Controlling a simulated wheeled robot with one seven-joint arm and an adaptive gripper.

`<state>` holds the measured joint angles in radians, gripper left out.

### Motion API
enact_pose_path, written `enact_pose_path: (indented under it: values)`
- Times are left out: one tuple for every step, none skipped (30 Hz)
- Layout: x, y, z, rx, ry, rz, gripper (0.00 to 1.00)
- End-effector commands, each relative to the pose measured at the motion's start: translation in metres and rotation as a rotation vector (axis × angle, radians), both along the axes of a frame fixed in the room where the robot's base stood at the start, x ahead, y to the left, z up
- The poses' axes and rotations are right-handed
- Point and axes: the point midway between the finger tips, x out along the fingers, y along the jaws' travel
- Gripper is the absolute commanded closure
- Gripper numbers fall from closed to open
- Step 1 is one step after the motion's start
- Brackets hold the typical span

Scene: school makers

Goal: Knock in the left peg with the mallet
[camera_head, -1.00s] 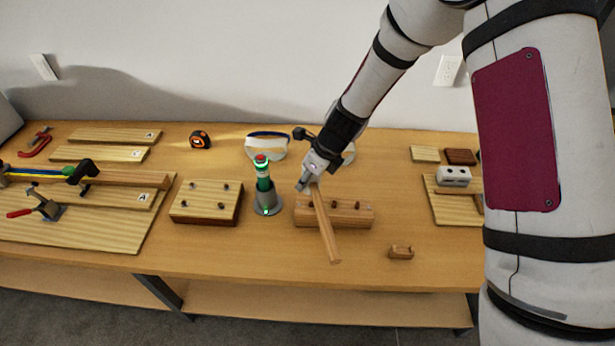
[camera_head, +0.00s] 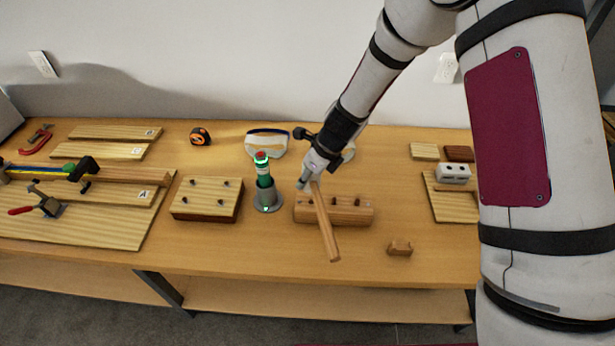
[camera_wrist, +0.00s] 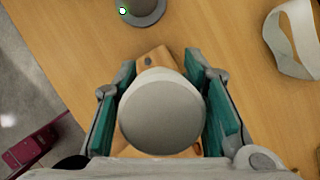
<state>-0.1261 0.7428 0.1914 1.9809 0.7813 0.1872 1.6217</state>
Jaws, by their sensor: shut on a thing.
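My gripper (camera_head: 308,182) is shut on the mallet (camera_head: 326,228) above the left end of a brown wooden block (camera_head: 352,216). The mallet's wooden handle slants down toward the front of the table, crossing in front of the block. In the wrist view, a pale round surface of the mallet (camera_wrist: 160,112) fills the space between the fingers. The block (camera_wrist: 158,56) shows partly behind it, with a dark peg (camera_wrist: 148,61). In the head view, a middle peg (camera_head: 334,201) and a right peg (camera_head: 358,202) show.
A lighter block with several pegs (camera_head: 206,205) lies farther left. A small wooden piece (camera_head: 400,249) lies front right, and safety goggles (camera_head: 266,143) behind. The table between is clear.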

Motion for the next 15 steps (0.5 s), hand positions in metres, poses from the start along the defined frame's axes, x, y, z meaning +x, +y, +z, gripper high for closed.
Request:
enact_pose_path:
  values:
    - [0.0,0.0,0.001,0.0,-0.001,0.0,1.0]
    - [0.0,0.0,0.0,0.001,-0.001,0.0,1.0]
    - [0.0,0.0,0.0,0.001,-0.001,0.0,1.0]
    - [0.0,0.0,0.0,0.0,-0.001,0.0,1.0]
    - [0.0,0.0,0.0,0.001,-0.001,0.0,1.0]
    - [0.0,0.0,-0.001,0.001,-0.001,0.0,1.0]
    - [0.0,0.0,-0.004,0.001,0.001,-0.001,1.0]
    - [0.0,0.0,-0.009,0.001,0.003,-0.002,1.0]
    - [0.0,0.0,-0.018,0.002,0.006,-0.002,1.0]
    - [0.001,-0.001,-0.027,0.002,0.007,-0.005,1.0]
    - [0.0,-0.001,-0.037,0.002,0.009,-0.004,1.0]
    - [0.0,-0.001,-0.047,0.002,0.009,-0.004,1.0]
    - [0.0,-0.001,-0.054,0.003,0.008,-0.004,1.0]
    - [0.0,-0.001,-0.061,0.002,0.008,-0.006,1.0]
    - [0.001,0.0,-0.06,0.002,0.001,-0.001,1.0]
